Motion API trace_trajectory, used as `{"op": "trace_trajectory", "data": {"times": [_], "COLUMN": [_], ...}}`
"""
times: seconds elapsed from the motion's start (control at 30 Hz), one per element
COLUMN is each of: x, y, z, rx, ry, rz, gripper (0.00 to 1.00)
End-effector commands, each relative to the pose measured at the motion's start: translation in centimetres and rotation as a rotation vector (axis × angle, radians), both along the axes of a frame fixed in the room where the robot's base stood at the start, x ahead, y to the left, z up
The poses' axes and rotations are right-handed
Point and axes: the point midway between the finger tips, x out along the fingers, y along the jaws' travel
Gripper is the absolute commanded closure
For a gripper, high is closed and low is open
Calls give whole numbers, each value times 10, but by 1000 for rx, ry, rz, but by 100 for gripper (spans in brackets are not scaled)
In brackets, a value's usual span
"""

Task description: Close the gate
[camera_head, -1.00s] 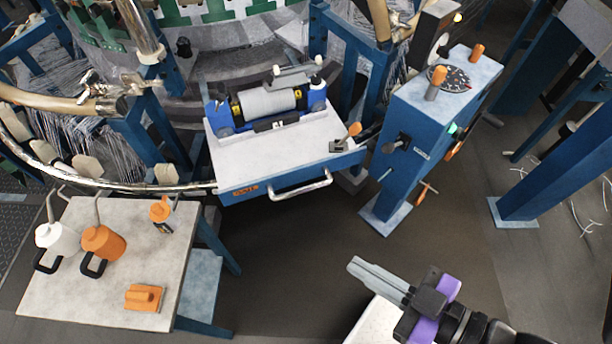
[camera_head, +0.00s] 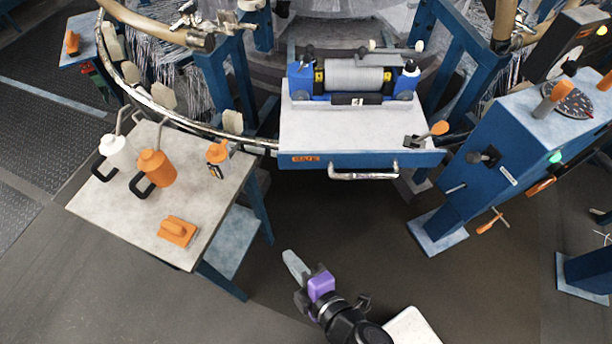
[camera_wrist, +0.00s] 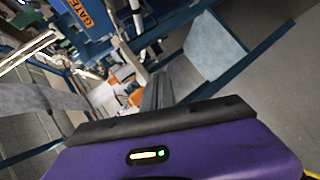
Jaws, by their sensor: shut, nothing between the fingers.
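The gate (camera_head: 345,160) is a blue front panel with an orange label and a silver handle (camera_head: 363,173), under a pale top plate. It sits at the opening in the chrome ring, between blue posts. An orange-tipped lever (camera_head: 432,132) stands at its right end. In the wrist view the labelled blue panel (camera_wrist: 90,27) shows at the upper left, tilted. My gripper (camera_head: 287,258) is shut and empty, below and left of the handle and apart from it. Its fingers (camera_wrist: 158,85) also show in the wrist view.
A table (camera_head: 100,195) at left holds a white can, an orange can, an orange bottle and an orange block (camera_head: 176,231). A blue control post (camera_head: 510,145) with dial stands right of the gate. A roller unit (camera_head: 355,80) sits on the plate. Floor before the gate is clear.

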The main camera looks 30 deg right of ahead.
Motion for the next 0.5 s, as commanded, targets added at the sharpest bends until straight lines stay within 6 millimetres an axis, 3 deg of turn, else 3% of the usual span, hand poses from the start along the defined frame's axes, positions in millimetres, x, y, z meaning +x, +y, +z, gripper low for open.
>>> {"op": "trace_trajectory", "data": {"times": [0.03,0.1,0.27,0.37,0.5], "x": [18,38,73,79,64], "y": [2,-3,-23,-39,-64], "z": [-17,-30,-28,-14,4], "rx": [-167,-426,-1030,-1364,-1708], "ry": [-10,-20,-39,-23,46], "rz": [28,54,57,25,-28], "gripper": [100,100,100,100,100]}}
